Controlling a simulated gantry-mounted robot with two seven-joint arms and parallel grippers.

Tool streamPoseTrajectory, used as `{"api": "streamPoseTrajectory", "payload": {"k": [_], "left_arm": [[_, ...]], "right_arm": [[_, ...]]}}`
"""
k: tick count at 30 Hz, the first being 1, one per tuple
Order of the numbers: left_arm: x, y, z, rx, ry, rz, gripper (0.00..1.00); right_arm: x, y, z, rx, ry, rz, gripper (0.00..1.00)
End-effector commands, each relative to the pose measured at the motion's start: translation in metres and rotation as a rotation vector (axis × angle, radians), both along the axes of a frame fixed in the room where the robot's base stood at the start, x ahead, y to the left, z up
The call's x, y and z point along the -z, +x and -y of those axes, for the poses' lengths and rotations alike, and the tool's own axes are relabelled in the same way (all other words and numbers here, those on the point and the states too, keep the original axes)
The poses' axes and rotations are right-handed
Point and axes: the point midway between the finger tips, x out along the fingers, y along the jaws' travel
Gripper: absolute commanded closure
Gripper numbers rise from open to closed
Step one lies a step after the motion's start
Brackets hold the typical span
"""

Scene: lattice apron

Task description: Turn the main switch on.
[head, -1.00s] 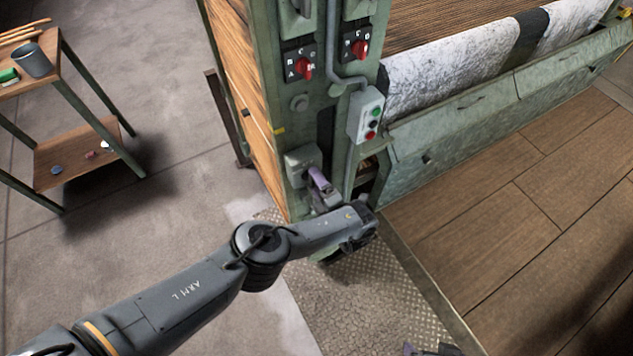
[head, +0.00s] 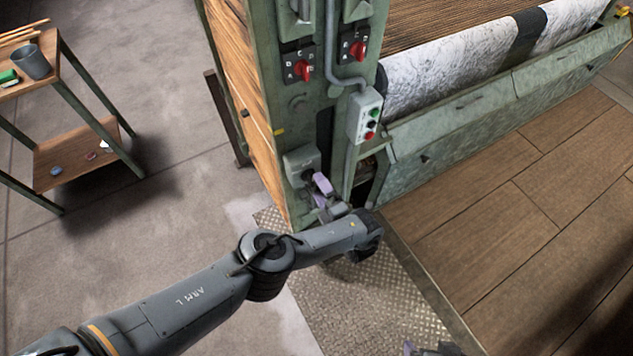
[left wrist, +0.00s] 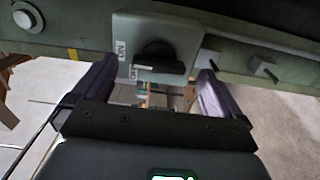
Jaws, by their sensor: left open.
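The main switch is a grey box (head: 299,160) low on the green machine post, and it also shows in the left wrist view (left wrist: 186,36). There its black rotary knob (left wrist: 160,58) has a bar handle lying crosswise. A white mark on the bar's left end is beside the lower label, which seems to read OFF; the ON label is above it. My left gripper (head: 322,186) is open in front of the box, its purple fingers (left wrist: 157,68) either side of the knob, apart from it. Only a bit of my right gripper (head: 428,349) shows at the bottom edge.
Above are two red selector switches (head: 303,70) (head: 358,50) and a push-button box (head: 367,115) on a conduit. A roll of white fabric (head: 460,65) is at right. A trolley (head: 75,155) with a cup (head: 33,62) stands left. The floor between is clear.

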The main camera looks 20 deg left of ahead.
Motion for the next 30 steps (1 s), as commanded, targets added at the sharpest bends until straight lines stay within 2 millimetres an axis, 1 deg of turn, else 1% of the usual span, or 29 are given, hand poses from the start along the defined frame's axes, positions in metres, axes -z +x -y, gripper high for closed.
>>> {"api": "streamPoseTrajectory", "payload": {"k": [1, 6, 13, 19, 30], "left_arm": [[-0.002, -0.006, 0.009, 0.001, -0.002, -0.002, 0.0], [-0.001, -0.026, 0.031, 0.001, 0.0, -0.003, 0.0], [-0.001, -0.044, 0.053, 0.001, 0.001, -0.001, 0.0], [0.0, -0.049, 0.059, -0.001, 0.001, -0.001, 0.0], [0.0, -0.05, 0.06, 0.0, 0.001, 0.0, 0.0]], "right_arm": [[-0.004, 0.0, 0.0, 0.001, 0.001, 0.0, 0.0], [-0.01, 0.0, -0.001, 0.003, 0.004, 0.0, 0.0], [-0.014, 0.0, -0.001, 0.003, 0.004, 0.0, 0.0], [-0.015, 0.0, 0.0, 0.002, 0.002, 0.0, 0.0], [-0.014, 0.0, 0.002, -0.004, -0.007, 0.0, 0.0]]}}
